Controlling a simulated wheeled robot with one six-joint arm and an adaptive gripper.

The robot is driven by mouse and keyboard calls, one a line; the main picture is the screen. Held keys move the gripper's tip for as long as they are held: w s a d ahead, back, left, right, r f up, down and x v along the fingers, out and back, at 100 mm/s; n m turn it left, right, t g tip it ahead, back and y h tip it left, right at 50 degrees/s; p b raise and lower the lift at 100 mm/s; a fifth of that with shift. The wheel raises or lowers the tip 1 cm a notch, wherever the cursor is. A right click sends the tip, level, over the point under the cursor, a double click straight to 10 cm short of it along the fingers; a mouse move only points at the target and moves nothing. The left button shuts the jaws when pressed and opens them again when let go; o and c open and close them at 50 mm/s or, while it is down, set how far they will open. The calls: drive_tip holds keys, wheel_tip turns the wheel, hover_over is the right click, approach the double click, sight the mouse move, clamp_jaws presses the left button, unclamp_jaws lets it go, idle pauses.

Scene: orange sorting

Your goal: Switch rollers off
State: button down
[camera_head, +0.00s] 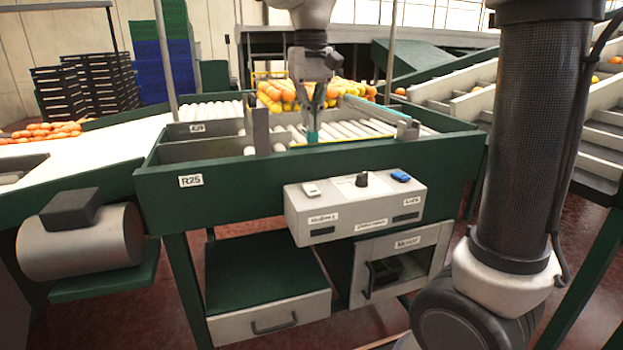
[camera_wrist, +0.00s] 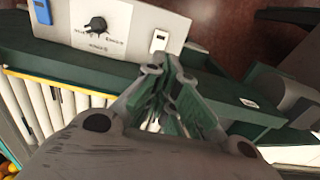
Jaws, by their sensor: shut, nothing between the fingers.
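The control box (camera_head: 350,205) is grey and fixed to the front of the green roller table. On its top are a white switch (camera_head: 311,189) at the left, a black knob (camera_head: 362,180) in the middle and a blue switch (camera_head: 400,175) at the right. The box also shows upside down in the wrist view (camera_wrist: 130,28), with the knob (camera_wrist: 96,25) and both switches. My gripper (camera_head: 312,138) is shut and empty, above the front edge of the rollers (camera_head: 355,130), behind the box. The label texts are too small to read surely.
Oranges and yellow fruit (camera_head: 290,92) lie piled at the back of the rollers. Below the box are a drawer (camera_head: 270,320) and a cabinet (camera_head: 400,262). A grey motor cylinder (camera_head: 80,245) sticks out at the left. The space above the box is clear.

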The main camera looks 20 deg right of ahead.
sight(311, 189)
wheel_tip(311, 189, down, 14)
idle(0.6)
drive_tip(key=shift+w, duration=0.1)
